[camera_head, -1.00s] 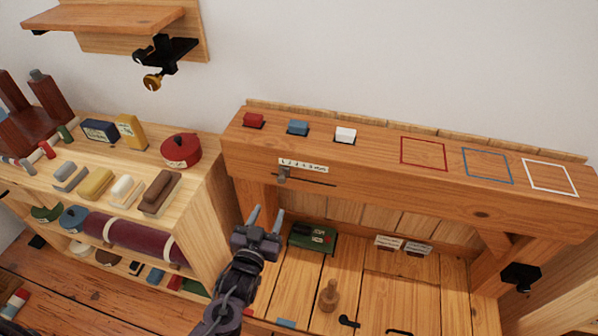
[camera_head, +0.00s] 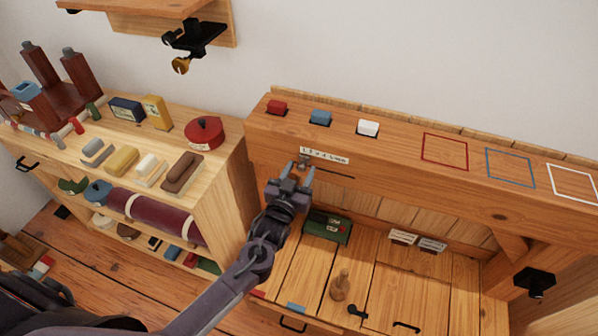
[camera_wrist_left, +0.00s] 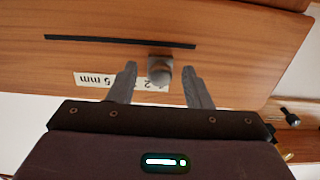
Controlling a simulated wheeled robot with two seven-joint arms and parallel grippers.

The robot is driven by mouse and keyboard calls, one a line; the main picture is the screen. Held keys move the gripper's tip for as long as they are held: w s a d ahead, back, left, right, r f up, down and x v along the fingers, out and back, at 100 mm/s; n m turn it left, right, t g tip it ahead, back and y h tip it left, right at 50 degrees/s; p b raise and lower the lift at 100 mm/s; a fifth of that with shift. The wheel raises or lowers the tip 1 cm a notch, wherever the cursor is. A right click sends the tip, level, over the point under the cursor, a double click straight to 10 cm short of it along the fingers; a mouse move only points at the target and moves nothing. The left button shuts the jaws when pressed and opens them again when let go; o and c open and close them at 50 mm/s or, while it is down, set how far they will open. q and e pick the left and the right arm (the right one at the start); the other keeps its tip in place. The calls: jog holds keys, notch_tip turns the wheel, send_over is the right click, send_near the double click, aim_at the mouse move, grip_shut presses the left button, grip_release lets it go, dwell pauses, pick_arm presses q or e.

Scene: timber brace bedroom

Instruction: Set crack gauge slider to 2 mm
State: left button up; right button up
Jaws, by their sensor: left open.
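The crack gauge slider is a small grey knob (camera_head: 304,162) on the front of the timber beam (camera_head: 400,176). It sits near the left end of a thin dark slot (camera_head: 335,174), by a white scale label (camera_head: 325,156). My left gripper (camera_head: 300,171) is open at the knob. In the left wrist view the knob (camera_wrist_left: 160,69) lies between the two spread fingertips (camera_wrist_left: 160,76), with gaps on both sides. My right gripper is out of view.
A shelf unit (camera_head: 225,165) with a red round tin (camera_head: 204,132) stands left. A green box (camera_head: 327,227) sits below the beam.

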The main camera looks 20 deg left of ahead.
pick_arm(q)
grip_shut()
jog(key=shift+d, duration=1.1)
grip_release()
jog(key=shift+a, duration=0.1)
jog(key=s+b, duration=0.1)
jog(key=s, duration=0.7)
jog(key=shift+a, duration=0.1)
